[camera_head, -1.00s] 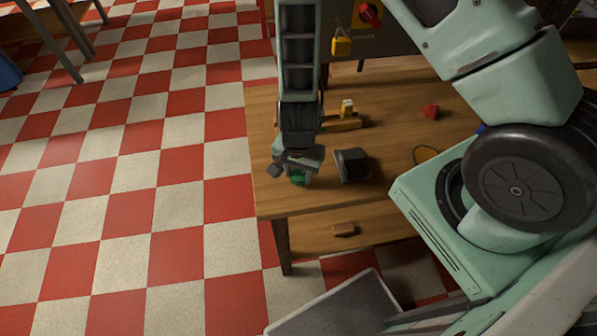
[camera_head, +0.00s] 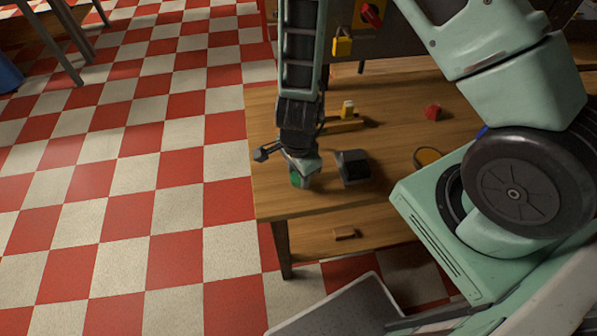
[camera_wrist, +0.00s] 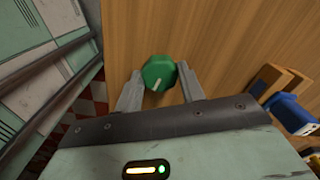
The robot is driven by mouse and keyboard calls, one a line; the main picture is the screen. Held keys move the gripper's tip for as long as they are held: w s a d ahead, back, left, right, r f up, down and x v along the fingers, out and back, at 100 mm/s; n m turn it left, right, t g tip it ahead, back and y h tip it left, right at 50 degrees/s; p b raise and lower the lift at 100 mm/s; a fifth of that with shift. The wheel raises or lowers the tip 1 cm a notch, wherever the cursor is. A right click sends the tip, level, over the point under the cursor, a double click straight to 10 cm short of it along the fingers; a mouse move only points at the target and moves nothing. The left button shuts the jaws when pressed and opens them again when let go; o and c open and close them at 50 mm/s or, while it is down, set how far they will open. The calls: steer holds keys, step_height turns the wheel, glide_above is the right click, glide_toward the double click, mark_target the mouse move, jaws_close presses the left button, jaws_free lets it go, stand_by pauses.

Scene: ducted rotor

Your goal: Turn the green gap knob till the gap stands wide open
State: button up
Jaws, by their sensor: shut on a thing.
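The green knob (camera_wrist: 159,72) is round with flattened edges and carries a white pointer line on its top. In the wrist view it sits between the tips of my gripper (camera_wrist: 160,83), with a finger against each side and the line pointing down and slightly left. In the head view the green knob (camera_head: 298,179) shows at the table's near left corner, partly covered by my gripper (camera_head: 300,172), which reaches down onto it. The gap itself cannot be made out.
A dark box (camera_head: 352,167) stands close to the right of the knob on the wooden table (camera_head: 285,206). A yellow padlock (camera_head: 342,46) hangs at the back.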

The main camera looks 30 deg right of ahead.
mark_target(296, 178)
stand_by(0.4)
steer(key=o, duration=1)
steer(key=shift+r, duration=0.1)
step_height(296, 178, up, 17)
steer(key=p, duration=0.7)
steer(key=shift+r+p, duration=0.1)
steer(key=shift+p, duration=0.25)
steer(key=s+a+r+n+g+y+b, duration=0.1)
steer(key=s+a+r+n+y+b, duration=0.25)
steer(key=s+a+n+b, duration=0.55)
steer(key=shift+s+d+r+n+t+h+b, duration=0.15)
steer(key=shift+s+d+r+n+h+b, duration=0.5)
steer(key=shift+n, duration=1.9)
steer(key=shift+s+d+r+n+t+h+b, duration=0.35)
steer(key=shift+s+n, duration=0.55)
steer(key=shift+n, duration=1.7)
steer(key=shift+s+d+r+n+h+b, duration=0.25)
steer(key=shift+s+r+n+h+b, duration=0.45)
steer(key=shift+n, duration=1.85)
